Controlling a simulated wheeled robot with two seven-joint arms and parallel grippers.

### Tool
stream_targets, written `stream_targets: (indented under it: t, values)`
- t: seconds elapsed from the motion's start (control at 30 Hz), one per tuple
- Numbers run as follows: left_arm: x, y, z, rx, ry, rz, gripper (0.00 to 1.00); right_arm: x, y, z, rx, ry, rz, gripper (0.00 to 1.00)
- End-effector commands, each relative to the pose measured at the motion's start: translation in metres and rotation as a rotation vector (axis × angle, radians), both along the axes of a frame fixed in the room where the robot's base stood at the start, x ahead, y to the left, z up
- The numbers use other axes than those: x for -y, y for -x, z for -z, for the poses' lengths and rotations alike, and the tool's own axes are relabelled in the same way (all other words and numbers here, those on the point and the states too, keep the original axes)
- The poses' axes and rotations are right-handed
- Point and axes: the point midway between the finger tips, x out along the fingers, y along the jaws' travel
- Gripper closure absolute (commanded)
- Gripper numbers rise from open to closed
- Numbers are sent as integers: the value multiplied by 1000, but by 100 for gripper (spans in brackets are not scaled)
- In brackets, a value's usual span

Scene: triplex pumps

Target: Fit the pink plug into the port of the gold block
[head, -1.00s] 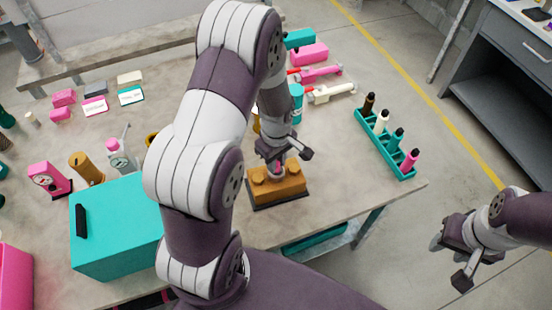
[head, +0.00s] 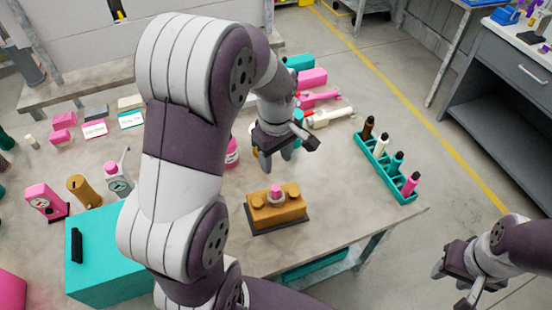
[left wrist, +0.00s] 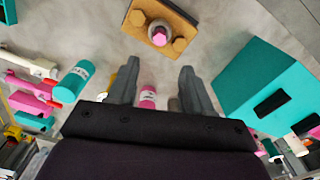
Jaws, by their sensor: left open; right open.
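The gold block (head: 262,212) sits on a dark base near the table's front edge. The pink plug (head: 276,191) stands upright in the middle of its top, between two gold knobs. In the left wrist view the plug (left wrist: 158,38) shows inside a pale ring on the gold block (left wrist: 182,18); how deep it sits I cannot tell. My left gripper (head: 278,158) is open and empty, above and behind the block, apart from the plug; its two fingers show in the left wrist view (left wrist: 160,75). My right gripper (head: 455,285) is open and empty, off the table at the right.
A teal rack (head: 385,170) with several coloured-cap bottles stands at the table's right. A teal box (head: 105,235) fills the front left. Pink and white tools (head: 325,115) lie behind my left gripper. Bare table surrounds the gold block's right side.

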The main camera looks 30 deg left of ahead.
Motion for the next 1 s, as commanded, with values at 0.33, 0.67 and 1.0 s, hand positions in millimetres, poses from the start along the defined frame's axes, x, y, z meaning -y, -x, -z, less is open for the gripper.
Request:
stream_targets:
  t: [0.33, 0.67, 1.0]
  values:
    - [51, 84, 6, 99, -57, 1099, 50, 0, 0, 0, 0, 0, 0, 57]
    - [53, 89, 8, 104, -65, 1181, 50, 0, 0, 0, 0, 0, 0, 57]
    - [53, 89, 8, 103, -65, 1179, 57, 0, 0, 0, 0, 0, 0, 57]
